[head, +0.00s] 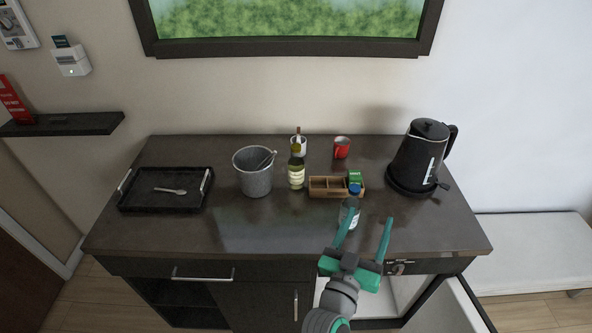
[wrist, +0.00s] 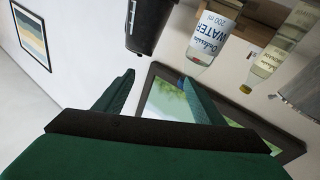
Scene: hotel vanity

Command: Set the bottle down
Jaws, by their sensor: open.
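The bottle (head: 349,211) is a clear water bottle with a white label and a blue cap. It stands upright on the dark counter (head: 260,232), in front of the wooden organizer. It also shows at the top of the wrist view (wrist: 212,36), its base cut off by the edge. My gripper (head: 367,220) is open, with nothing between its fingers. Its left finger overlaps the lower part of the bottle in the head view. In the wrist view the gripper (wrist: 159,76) has the bottle beyond its right finger, not between the fingers.
A wooden organizer (head: 327,194) with a green box is behind the bottle. A lemonade bottle (head: 296,172), a metal bucket (head: 253,180) and a black tray (head: 137,204) are left. The front-left counter is clear.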

